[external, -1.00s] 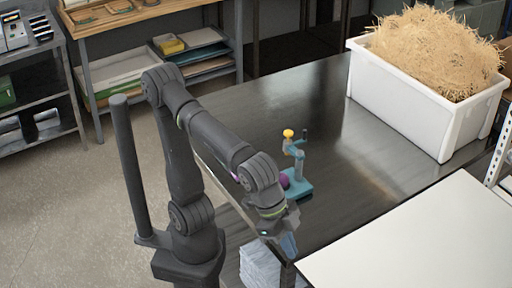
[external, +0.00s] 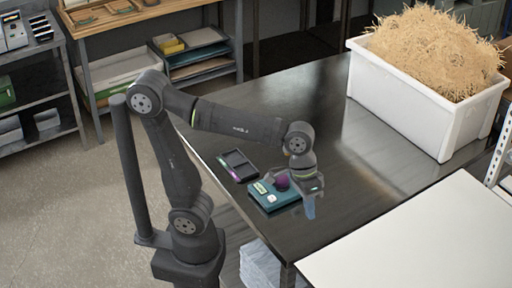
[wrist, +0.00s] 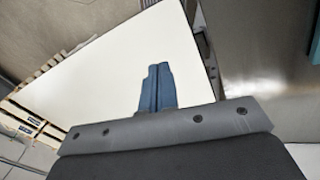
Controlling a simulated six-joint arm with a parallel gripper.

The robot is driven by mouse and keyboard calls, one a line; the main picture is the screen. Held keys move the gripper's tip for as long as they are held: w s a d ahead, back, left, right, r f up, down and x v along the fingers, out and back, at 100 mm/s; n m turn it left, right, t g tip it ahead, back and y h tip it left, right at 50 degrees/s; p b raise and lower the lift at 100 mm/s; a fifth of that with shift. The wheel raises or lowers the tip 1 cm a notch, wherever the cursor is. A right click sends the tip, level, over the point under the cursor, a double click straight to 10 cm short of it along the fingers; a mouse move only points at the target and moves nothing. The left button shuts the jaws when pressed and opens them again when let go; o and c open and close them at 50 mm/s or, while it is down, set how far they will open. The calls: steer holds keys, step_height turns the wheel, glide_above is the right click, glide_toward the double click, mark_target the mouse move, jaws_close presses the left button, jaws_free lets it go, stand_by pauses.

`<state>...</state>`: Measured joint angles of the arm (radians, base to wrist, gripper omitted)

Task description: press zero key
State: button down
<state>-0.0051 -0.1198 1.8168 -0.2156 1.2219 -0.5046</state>
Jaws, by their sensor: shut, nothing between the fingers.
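A small teal device (external: 269,205) lies on the dark table, with a pale label or display (external: 260,188), a white patch (external: 271,198) and a purple ball (external: 282,181) on or behind it. I cannot make out a zero key or any digit at this size. My gripper (external: 309,212) points down just right of the teal device and hides part of that side. I cannot tell whether its tips touch anything.
A black tray (external: 238,166) with a purple piece lies left of the teal device. A white bin (external: 400,110) of straw stands at the back right of the table (external: 300,105). A white board (external: 420,250) covers the front right. The table behind the device is clear.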

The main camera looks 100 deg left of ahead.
steer(key=s+a+f+n+t+h, duration=0.1)
steer(key=s+a+f+n, duration=0.1)
steer(key=s+a+n, duration=0.3)
steer(key=s+a+f+n+t+h, duration=0.1)
steer(key=a+f+n, duration=0.2)
steer(key=a, duration=0.5)
steer(key=n+t+y, duration=0.3)
steer(key=n+t, duration=0.1)
steer(key=n, duration=0.7)
glide_above(269, 196)
steer(key=shift+f, duration=0.65)
steer(key=shift+f, duration=0.1)
steer(key=shift+f, duration=4.35)
steer(key=shift+f, duration=0.4)
